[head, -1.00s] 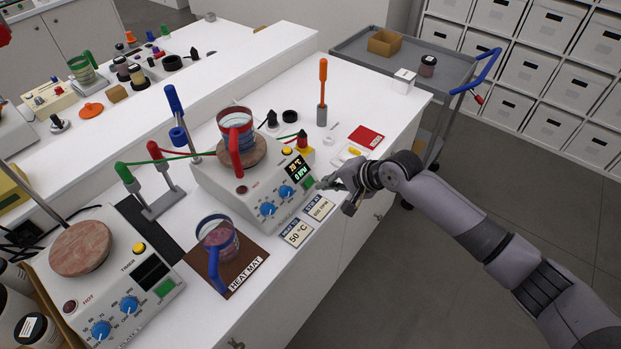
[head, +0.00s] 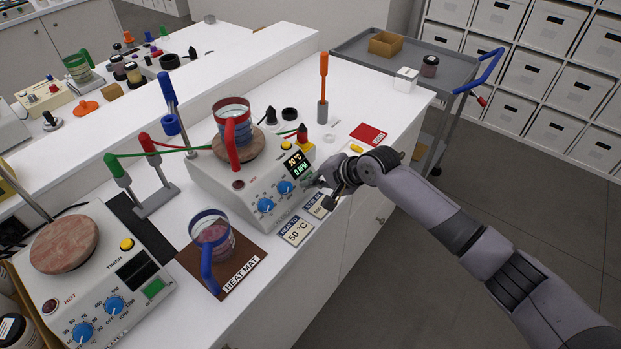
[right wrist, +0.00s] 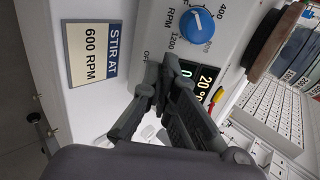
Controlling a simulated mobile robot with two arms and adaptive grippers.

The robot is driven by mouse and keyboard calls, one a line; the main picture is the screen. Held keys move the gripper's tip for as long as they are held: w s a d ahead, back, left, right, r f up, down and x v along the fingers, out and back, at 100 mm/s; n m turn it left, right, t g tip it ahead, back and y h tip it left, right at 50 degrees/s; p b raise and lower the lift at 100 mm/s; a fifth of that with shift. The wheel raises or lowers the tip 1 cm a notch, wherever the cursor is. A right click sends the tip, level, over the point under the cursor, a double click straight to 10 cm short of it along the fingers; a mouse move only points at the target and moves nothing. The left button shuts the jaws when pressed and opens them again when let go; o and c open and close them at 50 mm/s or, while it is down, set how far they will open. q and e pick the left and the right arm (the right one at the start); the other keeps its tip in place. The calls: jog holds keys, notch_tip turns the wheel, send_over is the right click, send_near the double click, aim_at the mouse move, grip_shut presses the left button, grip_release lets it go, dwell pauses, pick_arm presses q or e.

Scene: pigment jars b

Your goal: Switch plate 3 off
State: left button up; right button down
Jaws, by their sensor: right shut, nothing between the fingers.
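A hot plate (head: 215,181) with a lit display (head: 296,164) reading 20 °C and 0 RPM stands on the bench; I see no plate number. A jug (head: 232,121) with a red handle is on its round top. My right gripper (head: 318,184) is at the right end of its front panel, shut and empty. In the right wrist view the fingertips (right wrist: 160,72) are close to the panel, beside the display (right wrist: 195,82) and an OFF mark (right wrist: 147,57). The fingers hide the switch area; I cannot tell whether they touch. My left gripper is not in view.
A second hot plate (head: 105,262) with a dark display is at the near left. A blue-handled jug (head: 212,238) sits on the heat mat (head: 240,279) between them. Two label cards (head: 297,232) lie before the lit plate. A grey cart (head: 350,48) stands behind the bench end.

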jog(key=shift+a+f, duration=0.1)
jog(key=shift+f, duration=0.1)
jog(key=shift+w+a+f, duration=0.2)
jog(key=shift+a+f, duration=0.05)
jog(key=shift+s+d+r+p, duration=0.1)
jog(key=shift+d+r+p, duration=0.05)
jog(key=shift+r+p, duration=0.2)
jog(key=p+v, duration=0.4)
jog(key=v, duration=1.1)
jog(key=shift+s+d, duration=0.1)
dwell(0.4)
